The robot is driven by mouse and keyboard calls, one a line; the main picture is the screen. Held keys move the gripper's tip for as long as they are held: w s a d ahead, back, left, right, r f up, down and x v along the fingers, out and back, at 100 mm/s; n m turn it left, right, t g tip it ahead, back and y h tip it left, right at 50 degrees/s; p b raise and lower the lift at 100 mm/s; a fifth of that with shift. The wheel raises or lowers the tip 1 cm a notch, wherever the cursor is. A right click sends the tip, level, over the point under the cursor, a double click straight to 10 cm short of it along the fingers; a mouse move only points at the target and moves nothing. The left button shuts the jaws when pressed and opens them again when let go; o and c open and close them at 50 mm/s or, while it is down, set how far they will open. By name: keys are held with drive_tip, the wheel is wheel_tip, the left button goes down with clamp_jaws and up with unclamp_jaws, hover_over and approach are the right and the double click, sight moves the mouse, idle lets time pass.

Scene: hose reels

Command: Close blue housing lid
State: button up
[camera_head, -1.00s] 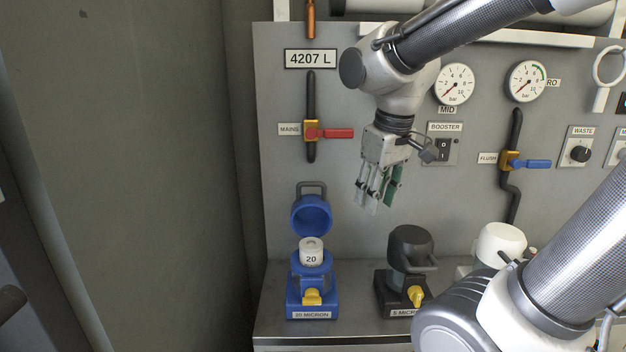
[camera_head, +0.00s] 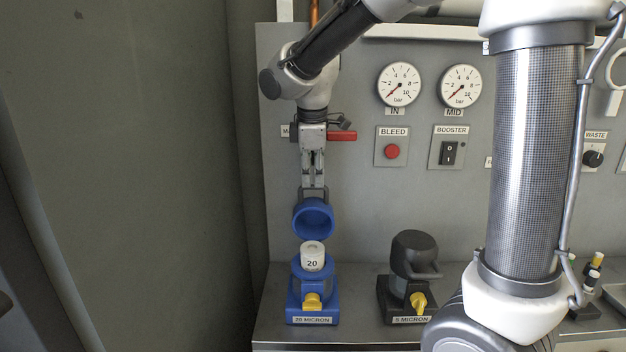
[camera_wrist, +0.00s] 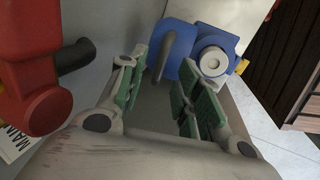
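The blue housing (camera_head: 323,300), labelled 20 MICRON, stands on the bench with its lid (camera_head: 313,220) swung up and open. A white cartridge (camera_head: 312,258) marked 20 sits in it. The lid's grey handle (camera_head: 325,195) points upward. My gripper (camera_head: 312,184) hangs fingers-down just above the lid, overlapping the handle in the head view. In the wrist view, my green-padded fingers (camera_wrist: 157,92) are spread apart and empty. The handle (camera_wrist: 171,60) lies ahead, in line with the gap between them. The lid (camera_wrist: 184,38) and cartridge (camera_wrist: 212,62) show beyond. Contact with the handle cannot be told.
A red valve lever (camera_head: 342,136) is close beside my gripper and looms large in the wrist view (camera_wrist: 35,90). A black 5 MICRON housing (camera_head: 411,262) stands to the right. The grey panel is close behind. The bench between the housings is clear.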

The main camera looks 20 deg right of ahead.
drive_tip(key=shift+x, duration=1.2)
drive_tip(key=shift+c, duration=0.4)
clamp_jaws()
drive_tip(key=shift+s, duration=0.15)
